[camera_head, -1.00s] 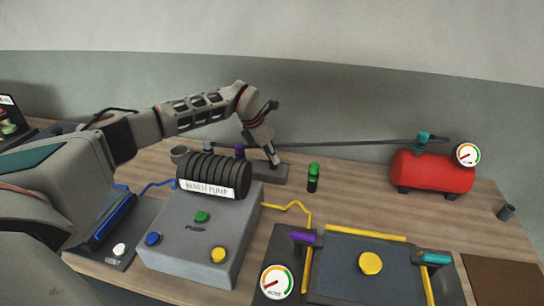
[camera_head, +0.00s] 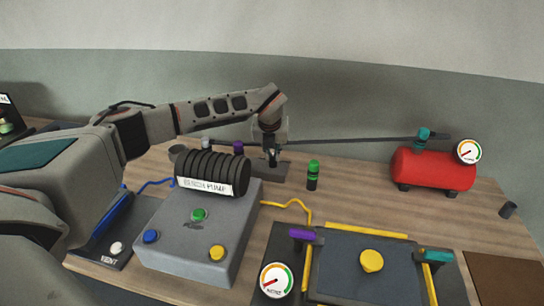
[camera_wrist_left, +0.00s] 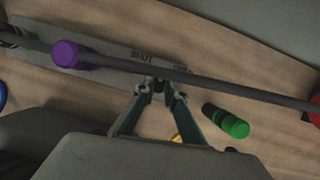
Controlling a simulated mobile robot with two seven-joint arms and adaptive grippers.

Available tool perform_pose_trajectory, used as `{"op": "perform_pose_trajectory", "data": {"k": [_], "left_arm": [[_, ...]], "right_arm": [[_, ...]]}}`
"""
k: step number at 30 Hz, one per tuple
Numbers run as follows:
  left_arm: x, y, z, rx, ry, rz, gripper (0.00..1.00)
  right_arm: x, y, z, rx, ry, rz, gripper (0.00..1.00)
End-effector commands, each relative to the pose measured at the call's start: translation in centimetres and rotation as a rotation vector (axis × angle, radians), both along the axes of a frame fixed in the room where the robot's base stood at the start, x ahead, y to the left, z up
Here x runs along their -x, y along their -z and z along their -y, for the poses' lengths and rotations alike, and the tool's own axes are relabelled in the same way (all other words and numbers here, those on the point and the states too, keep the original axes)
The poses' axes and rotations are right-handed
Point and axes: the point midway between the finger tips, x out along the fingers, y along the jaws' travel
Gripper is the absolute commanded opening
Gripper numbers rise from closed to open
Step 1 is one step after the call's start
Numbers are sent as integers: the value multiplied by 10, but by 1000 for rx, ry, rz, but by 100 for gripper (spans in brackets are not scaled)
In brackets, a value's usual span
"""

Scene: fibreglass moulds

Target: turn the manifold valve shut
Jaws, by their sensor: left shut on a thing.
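The manifold (camera_head: 283,172) is a long grey block behind the bench pump, with a purple cap (camera_head: 238,148) on it and a dark pipe (camera_head: 350,141) running right. In the left wrist view the manifold (camera_wrist_left: 108,52) carries small lettering that seems to read SHUT, and the purple cap (camera_wrist_left: 68,54) is at upper left. My left gripper (camera_head: 271,160) reaches down over the manifold. In the wrist view its fingertips (camera_wrist_left: 160,88) are closed on the small dark handle of the manifold valve, beside the pipe. The handle is mostly hidden, so its angle is unclear. My right gripper is not in view.
The grey bench pump (camera_head: 190,240) stands close in front of the manifold. A green-capped cylinder (camera_head: 313,177) stands just right of it. A red tank (camera_head: 432,170) with a gauge is farther right. A mould (camera_head: 345,275) with coloured handles lies at the front.

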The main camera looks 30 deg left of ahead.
Motion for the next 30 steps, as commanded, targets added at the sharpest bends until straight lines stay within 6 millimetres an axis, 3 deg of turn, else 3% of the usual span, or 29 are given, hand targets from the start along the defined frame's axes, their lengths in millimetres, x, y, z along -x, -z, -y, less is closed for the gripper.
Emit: {"op": "perform_pose_trajectory", "data": {"k": [8, 18, 30], "left_arm": [[1, 4, 3, 0, -262, -6, 0], [0, 4, 4, 0, -532, -7, 0], [0, 4, 4, 1, -683, -8, 0]], "right_arm": [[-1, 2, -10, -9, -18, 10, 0], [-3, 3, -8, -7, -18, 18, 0], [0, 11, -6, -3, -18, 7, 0]]}}
